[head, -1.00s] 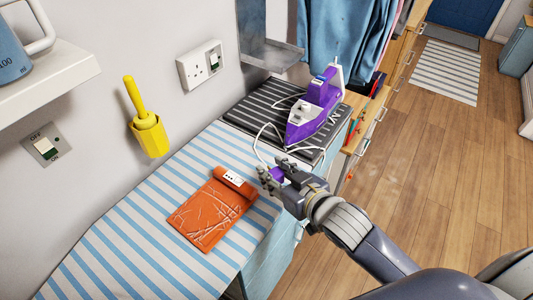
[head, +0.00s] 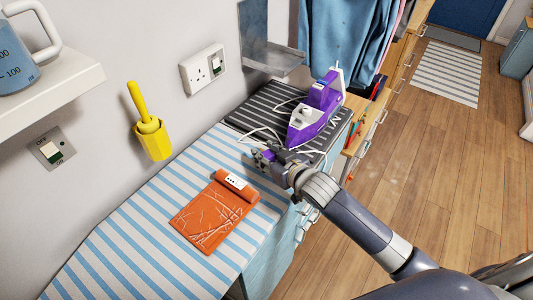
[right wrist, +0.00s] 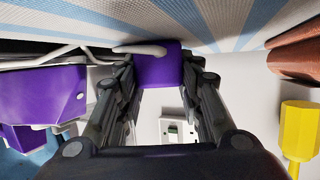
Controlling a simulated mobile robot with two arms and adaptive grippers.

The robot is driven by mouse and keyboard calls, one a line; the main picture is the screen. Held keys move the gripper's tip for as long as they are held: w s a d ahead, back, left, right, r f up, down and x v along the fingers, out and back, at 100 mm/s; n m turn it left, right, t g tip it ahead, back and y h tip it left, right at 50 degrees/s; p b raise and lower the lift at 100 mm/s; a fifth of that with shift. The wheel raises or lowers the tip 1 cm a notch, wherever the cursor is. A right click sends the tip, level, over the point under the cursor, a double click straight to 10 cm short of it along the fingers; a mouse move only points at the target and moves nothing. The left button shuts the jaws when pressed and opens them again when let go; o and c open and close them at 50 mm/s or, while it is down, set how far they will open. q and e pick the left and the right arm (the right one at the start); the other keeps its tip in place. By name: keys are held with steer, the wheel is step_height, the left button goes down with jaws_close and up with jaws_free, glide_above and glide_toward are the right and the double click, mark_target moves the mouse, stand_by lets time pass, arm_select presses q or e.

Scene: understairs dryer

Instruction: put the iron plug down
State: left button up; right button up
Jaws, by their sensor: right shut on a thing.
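My right gripper (head: 262,155) is low over the blue-and-white striped cover, just in front of the dark striped mat. It is shut on the purple iron plug (right wrist: 158,66), which sits between its fingertips in the right wrist view. The plug is very close to the cover; I cannot tell if it touches. Its white cable (head: 262,133) loops back to the iron. The purple and white iron (head: 316,112) stands on the dark mat (head: 262,116), behind and right of the gripper. My left gripper is not in view.
An orange packet (head: 214,212) lies on the striped cover (head: 130,235), nearer me. A wall socket (head: 204,69), a yellow holder with a handle (head: 152,138) and a switch (head: 48,150) are on the wall. The cover between packet and wall is clear.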

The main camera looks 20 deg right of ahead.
steer(key=shift+f, duration=0.15)
steer(key=o, duration=1.1)
steer(key=shift+c, duration=0.2)
steer(key=shift+r, duration=0.25)
steer(key=shift+s+d, duration=0.1)
steer(key=shift+s, duration=0.2)
steer(key=v, duration=1.1)
steer(key=shift+s+r, duration=0.1)
steer(key=shift+s, duration=0.1)
steer(key=shift+d, duration=0.1)
